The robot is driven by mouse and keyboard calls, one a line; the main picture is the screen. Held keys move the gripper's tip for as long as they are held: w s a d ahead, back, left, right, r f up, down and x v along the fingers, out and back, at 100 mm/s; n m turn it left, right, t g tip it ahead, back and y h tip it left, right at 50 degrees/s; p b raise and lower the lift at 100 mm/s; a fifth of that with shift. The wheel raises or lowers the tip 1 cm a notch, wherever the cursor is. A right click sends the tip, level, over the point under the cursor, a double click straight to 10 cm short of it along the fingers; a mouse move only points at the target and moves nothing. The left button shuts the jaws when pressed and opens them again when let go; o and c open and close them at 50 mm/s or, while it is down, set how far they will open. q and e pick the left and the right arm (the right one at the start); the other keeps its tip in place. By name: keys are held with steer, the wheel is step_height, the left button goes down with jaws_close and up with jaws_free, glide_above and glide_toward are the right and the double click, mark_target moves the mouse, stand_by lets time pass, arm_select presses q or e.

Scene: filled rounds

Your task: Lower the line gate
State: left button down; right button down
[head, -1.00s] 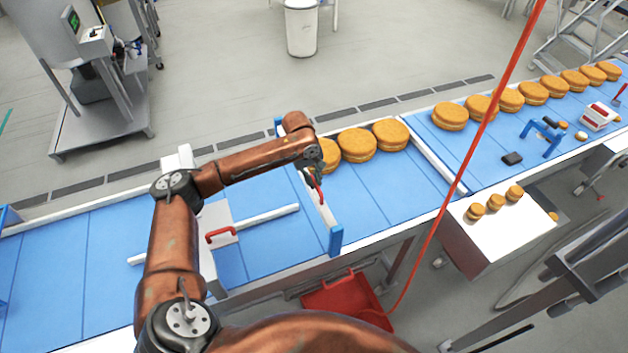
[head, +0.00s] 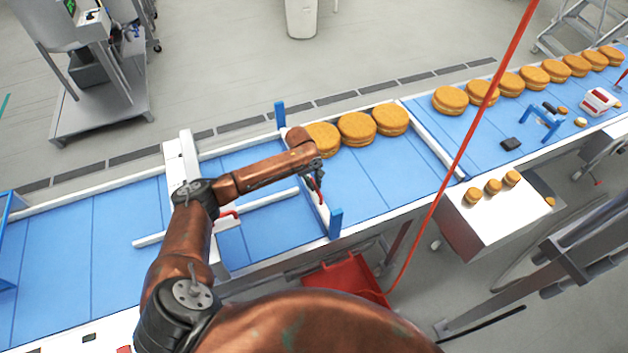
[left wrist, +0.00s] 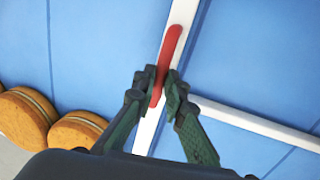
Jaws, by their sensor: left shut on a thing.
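The line gate is a white bar (head: 325,213) across the blue conveyor, between two blue posts (head: 336,222). The posts stick up above the bar's ends, so the bar sits low between them. A red handle (head: 320,196) is on the bar; it also shows in the left wrist view (left wrist: 170,48) on the white bar (left wrist: 147,133). My left gripper (head: 316,184) is shut on the handle, with its fingertips on both sides of it in the left wrist view (left wrist: 162,88). The bar's underside is hidden. My right gripper is not in view.
Several round filled cakes (head: 357,128) stand in a row on the belt, the nearest close to the gate's right side. A white frame with another red handle (head: 228,214) stands left of the gate. A red cord (head: 466,150) hangs at the right. A red bin (head: 345,275) is below.

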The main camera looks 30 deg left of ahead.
arm_select(q)
steer(key=shift+s+f, duration=0.15)
steer(key=shift+f, duration=0.05)
steer(key=c, duration=2.4)
jaws_free()
steer(key=o, duration=0.4)
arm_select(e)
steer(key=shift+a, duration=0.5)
arm_select(q)
steer(key=shift+o, duration=0.2)
steer(key=shift+r, duration=0.1)
step_height(320, 180, up, 12)
steer(key=s+a, duration=0.1)
steer(key=shift+s+a, duration=0.25)
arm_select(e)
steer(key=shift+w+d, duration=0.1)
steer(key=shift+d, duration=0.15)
